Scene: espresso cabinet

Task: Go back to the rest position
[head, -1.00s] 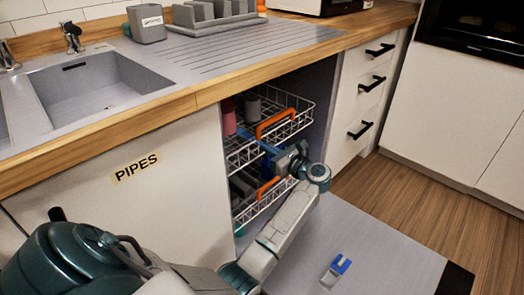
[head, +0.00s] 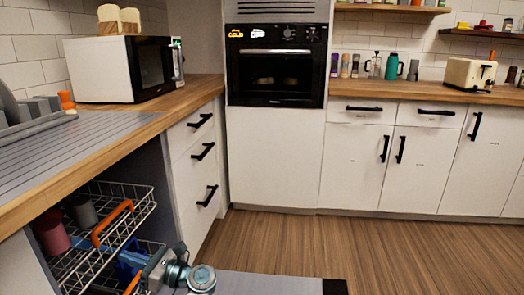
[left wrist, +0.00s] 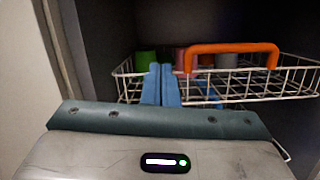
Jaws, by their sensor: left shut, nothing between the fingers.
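My left gripper (left wrist: 160,72) is shut, its two blue fingers together with nothing between them, in the left wrist view. It points into the open cabinet at the upper wire rack (left wrist: 230,87), which has an orange handle (left wrist: 232,48). I cannot tell whether the fingers touch the rack. My right gripper is not in view.
The upper rack (head: 133,226) holds a pink cup (head: 52,234) and a grey cup (head: 83,212). A white drawer unit (head: 192,160) stands right of the cabinet. A grey panel (head: 265,286) lies low in front. The wooden floor (head: 400,250) is clear.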

